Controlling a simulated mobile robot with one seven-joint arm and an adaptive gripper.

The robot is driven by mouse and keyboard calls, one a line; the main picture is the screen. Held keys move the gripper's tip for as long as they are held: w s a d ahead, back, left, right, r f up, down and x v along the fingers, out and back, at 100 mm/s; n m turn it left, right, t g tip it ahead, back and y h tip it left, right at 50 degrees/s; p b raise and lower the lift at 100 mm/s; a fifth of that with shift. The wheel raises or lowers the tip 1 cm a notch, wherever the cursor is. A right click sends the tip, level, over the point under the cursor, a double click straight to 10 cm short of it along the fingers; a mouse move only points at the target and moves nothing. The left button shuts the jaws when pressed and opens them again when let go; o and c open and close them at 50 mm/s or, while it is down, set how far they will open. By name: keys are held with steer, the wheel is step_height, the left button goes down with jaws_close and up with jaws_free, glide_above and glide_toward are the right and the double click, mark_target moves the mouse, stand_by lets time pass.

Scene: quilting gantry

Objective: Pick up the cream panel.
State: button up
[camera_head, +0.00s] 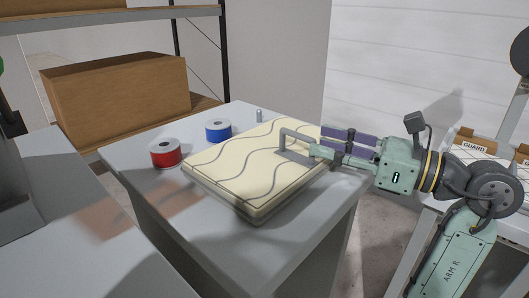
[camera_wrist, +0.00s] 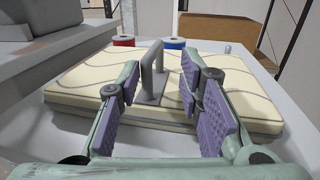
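The cream panel (camera_head: 235,165) is a thick quilted slab with wavy grey lines, lying flat on a grey table. A grey upright handle (camera_head: 284,142) stands on its top near the right edge. In the wrist view, the panel (camera_wrist: 82,82) lies ahead, and the handle (camera_wrist: 158,65) shows between my two fingers. My gripper (camera_head: 319,142) is at the panel's right side, level with the handle. Its purple-padded fingers are spread apart, with visible gaps to the handle in the wrist view (camera_wrist: 161,75). Whether the fingertips reach past the handle is hard to tell.
A red spool (camera_head: 165,153) and a blue spool (camera_head: 218,130) stand behind the panel's left side. A small grey peg (camera_head: 259,115) stands at the back. A cardboard box (camera_head: 115,95) sits on a shelf behind. Boxes marked GUARD (camera_head: 474,146) are at the right.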

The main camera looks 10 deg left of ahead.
mark_target(291, 135)
steer(key=p+x, duration=0.1)
steer(key=x, duration=0.8)
steer(key=shift+a, duration=0.1)
steer(key=shift+c, duration=0.2)
jaws_close()
stand_by(0.6)
